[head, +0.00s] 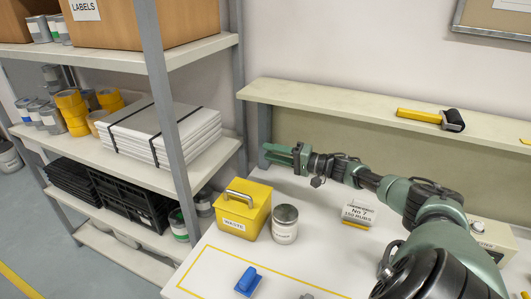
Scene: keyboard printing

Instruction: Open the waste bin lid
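The yellow waste bin (236,222) with a white "WASTE" label stands at the left end of the white worktable. Its lid (249,192) looks closed, and a pale bar handle (239,197) sits on top. My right gripper (268,154) reaches in from the right, above and behind the bin near the back shelf. Its green fingers point left, look a little apart and hold nothing I can see. It appears clear of the lid and handle. My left gripper is not in view.
A blue block (248,281) lies in front. A labelled card block (358,214) sits under my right arm. A raised shelf (340,108) holds a yellow-handled roller (430,118). A storage rack (185,160) stands left.

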